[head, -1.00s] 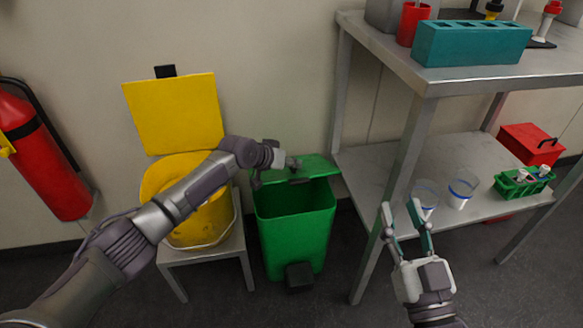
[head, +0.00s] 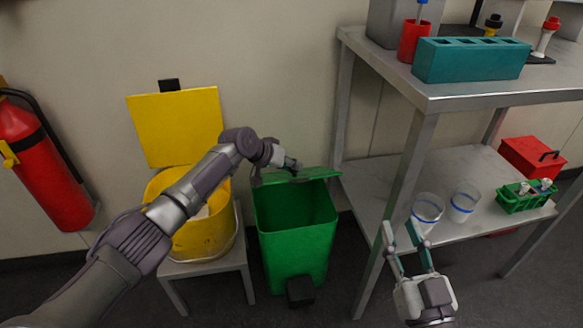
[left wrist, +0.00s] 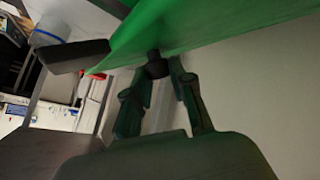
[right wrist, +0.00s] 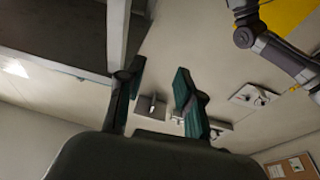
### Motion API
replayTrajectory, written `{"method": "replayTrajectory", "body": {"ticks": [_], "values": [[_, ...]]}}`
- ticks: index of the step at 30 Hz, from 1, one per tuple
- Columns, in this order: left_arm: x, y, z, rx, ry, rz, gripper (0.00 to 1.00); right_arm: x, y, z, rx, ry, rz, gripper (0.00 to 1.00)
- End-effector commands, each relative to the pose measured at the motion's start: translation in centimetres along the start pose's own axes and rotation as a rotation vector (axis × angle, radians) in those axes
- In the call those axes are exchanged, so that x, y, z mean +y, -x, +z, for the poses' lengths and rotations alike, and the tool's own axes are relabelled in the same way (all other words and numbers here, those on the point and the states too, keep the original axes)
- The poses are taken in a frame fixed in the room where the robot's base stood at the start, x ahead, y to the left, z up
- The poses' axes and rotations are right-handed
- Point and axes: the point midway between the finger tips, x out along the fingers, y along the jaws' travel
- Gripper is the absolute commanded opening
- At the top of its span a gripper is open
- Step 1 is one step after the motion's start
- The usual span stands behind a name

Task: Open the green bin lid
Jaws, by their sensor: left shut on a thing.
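The green bin (head: 297,240) stands on the floor, with part of its inside showing. Its green lid (head: 318,174) is raised off the rim and looks thin, nearly edge-on, in the head view. My left gripper (head: 295,166) is at the lid. In the left wrist view, its fingers (left wrist: 160,78) are shut on the small dark lid handle (left wrist: 155,65), with the green lid (left wrist: 215,22) beyond. My right gripper (head: 406,240) is open and empty in front of the shelf; its parted fingers also show in the right wrist view (right wrist: 158,95).
A yellow bin (head: 205,235) with its lid up stands on a small stool (head: 235,250) left of the green bin. A metal shelf (head: 420,90) is on the right, with cups (head: 428,207) and a green rack (head: 525,197) on its lower level. A fire extinguisher (head: 45,165) hangs at left.

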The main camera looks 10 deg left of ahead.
Motion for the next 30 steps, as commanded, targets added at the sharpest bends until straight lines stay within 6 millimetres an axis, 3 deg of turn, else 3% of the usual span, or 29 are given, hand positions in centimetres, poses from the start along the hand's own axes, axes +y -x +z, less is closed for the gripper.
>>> {"method": "replayTrajectory", "body": {"ticks": [1, 5, 8, 13, 18, 24, 30], "values": [[0.0, 0.0, 0.0, 0.001, 0.000, 0.000, 0.00, -0.2, -0.2, 0.1, -0.002, 0.011, -0.006, 0.23], [0.0, 0.0, 0.0, 0.002, 0.000, 0.000, 0.00, -1.8, -1.5, 1.4, -0.025, 0.127, -0.050, 0.02], [0.0, 0.0, 0.0, 0.002, 0.000, 0.000, 0.00, -4.4, -3.4, 3.4, -0.057, 0.337, -0.127, 0.00], [0.0, 0.0, -0.1, 0.002, 0.000, -0.001, 0.00, -10.1, -7.0, 8.1, -0.085, 0.891, -0.327, 0.00], [0.0, 0.0, -0.1, 0.003, 0.000, -0.001, 0.00, -13.9, -9.5, 13.2, -0.052, 1.539, -0.538, 0.00], [0.0, 0.0, -0.1, 0.003, 0.000, -0.001, 0.00, -14.0, -12.2, 18.5, 0.032, 2.301, -0.752, 0.00], [0.0, 0.0, -0.1, 0.003, 0.000, -0.001, 0.00, -11.6, -14.3, 21.2, 0.086, 2.817, -0.893, 0.00]]}}
